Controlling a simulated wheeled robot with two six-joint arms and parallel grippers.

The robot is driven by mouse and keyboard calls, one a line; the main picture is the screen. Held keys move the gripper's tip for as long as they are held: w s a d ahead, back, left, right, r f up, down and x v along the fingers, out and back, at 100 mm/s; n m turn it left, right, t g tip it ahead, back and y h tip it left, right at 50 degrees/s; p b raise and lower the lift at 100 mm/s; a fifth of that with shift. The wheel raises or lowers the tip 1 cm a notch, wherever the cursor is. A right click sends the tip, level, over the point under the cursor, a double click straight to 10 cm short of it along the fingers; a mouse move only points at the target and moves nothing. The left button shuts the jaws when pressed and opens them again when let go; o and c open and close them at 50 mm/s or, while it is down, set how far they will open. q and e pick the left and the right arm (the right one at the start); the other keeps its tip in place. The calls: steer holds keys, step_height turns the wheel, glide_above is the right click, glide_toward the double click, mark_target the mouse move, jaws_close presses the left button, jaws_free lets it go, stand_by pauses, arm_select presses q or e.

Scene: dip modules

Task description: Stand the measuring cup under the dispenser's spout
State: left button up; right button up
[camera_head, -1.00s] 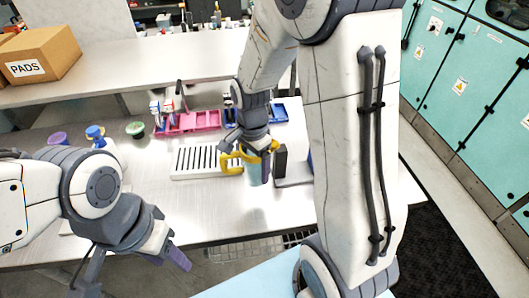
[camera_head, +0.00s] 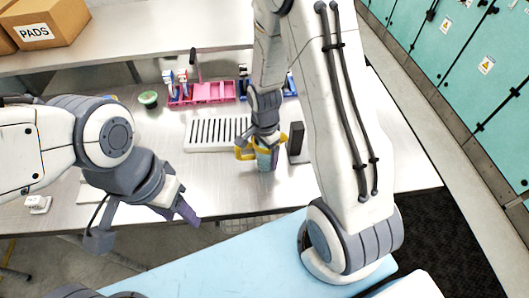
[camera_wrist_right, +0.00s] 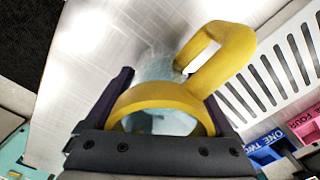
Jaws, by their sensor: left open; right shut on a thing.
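The measuring cup (camera_head: 266,163) is clear and bluish, with a yellow rim and handle. My right gripper (camera_head: 264,146) is shut on it near the rim, over the front part of the bench. The right wrist view shows the yellow rim (camera_wrist_right: 150,97) between the fingers (camera_wrist_right: 165,110), with the handle pointing up and right. Whether the cup's base touches the bench is unclear. A dark upright block (camera_head: 296,138) stands just right of the cup, partly behind my right arm. I cannot make out a dispenser or its spout. My left gripper (camera_head: 148,225) is open and empty at the bench's front edge.
A white slotted tray (camera_head: 188,147) lies behind and left of the cup. Pink (camera_head: 205,100) and blue racks (camera_head: 289,91) stand at the back, with a green bowl (camera_head: 148,97) to their left. A box marked PADS (camera_head: 62,25) sits on the shelf.

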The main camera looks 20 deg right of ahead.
steer(key=shift+f, duration=0.2)
steer(key=o, duration=1.2)
steer(key=shift+c, duration=0.2)
steer(key=shift+r, duration=0.1)
